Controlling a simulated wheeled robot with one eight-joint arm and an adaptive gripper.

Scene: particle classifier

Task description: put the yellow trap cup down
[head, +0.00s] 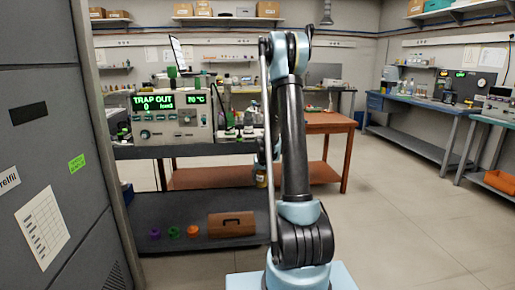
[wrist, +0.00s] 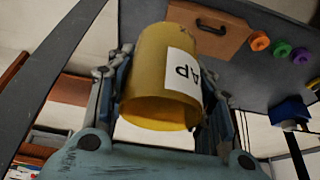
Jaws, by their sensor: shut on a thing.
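The yellow trap cup (wrist: 150,75) fills the middle of the wrist view, with a white label on which "AP" can be read. My gripper (wrist: 172,85) is shut on it, with one finger on each side. The cup is off the floor, and its open rim faces the wrist camera. In the head view the cup (head: 261,181) is a small yellow patch below my gripper (head: 262,168), mostly hidden by my arm. The classifier (head: 160,116) on the dark bench shows "TRAP OUT 0" and "70 °C".
The bench's lower shelf (head: 165,205) holds purple (head: 155,233), green (head: 174,232) and orange (head: 193,231) rings and a brown case (head: 231,224). An orange-brown table (head: 330,123) stands behind. A grey cabinet (head: 50,150) bounds the left. The floor at right is clear.

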